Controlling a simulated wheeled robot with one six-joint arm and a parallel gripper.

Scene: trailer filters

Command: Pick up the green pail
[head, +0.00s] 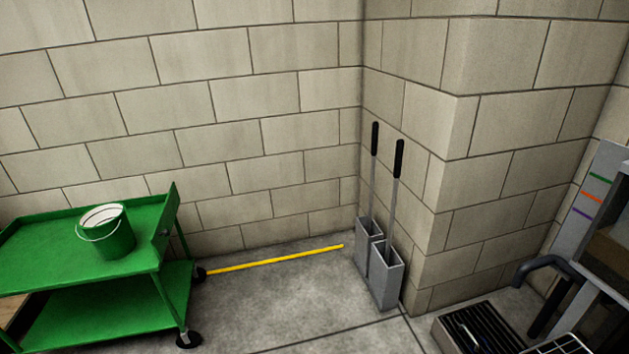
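The green pail (112,237) stands upright on the top shelf of a green cart (60,254) at the left. Its inside looks white, and a thin wire handle hangs down over its front left side. The pail sits near the right end of the shelf, close to the raised end panel. My gripper is not in view, so its distance from the pail and its state cannot be seen. Nothing hides the pail.
The cart has a lower shelf (95,325) and black wheels. A yellow stick or line (275,259) runs along the floor. Two grey bins with black-handled tools (384,275) stand in the corner. A floor grate (478,328) and grey equipment (590,215) are at right. Floor between is clear.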

